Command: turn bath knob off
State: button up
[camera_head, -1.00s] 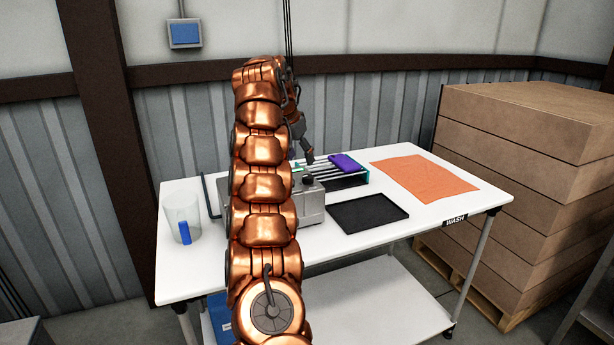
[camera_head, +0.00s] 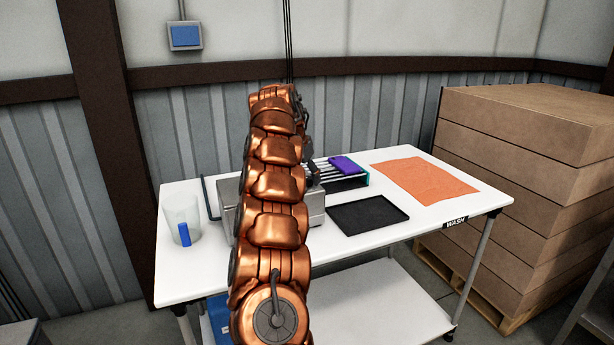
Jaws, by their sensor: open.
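The bath is a grey metal box (camera_head: 315,208) on the white table, mostly hidden behind my copper arm; its right side shows. Its dark knob at the top cannot be told apart from my gripper. My gripper (camera_head: 313,164) shows only as a dark sliver just right of the arm, over the bath's back right top. Its fingertips are hidden, and whether they touch the knob cannot be seen.
On the white table (camera_head: 440,214), a clear jug with a blue handle (camera_head: 183,221) stands left. A black tray (camera_head: 367,214), a rack (camera_head: 335,180) with a purple item (camera_head: 345,165) and an orange cloth (camera_head: 425,180) lie right. Stacked cartons (camera_head: 530,190) stand beyond the right edge.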

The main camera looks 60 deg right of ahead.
jog(key=shift+f, duration=0.15)
jog(key=c, duration=1.1)
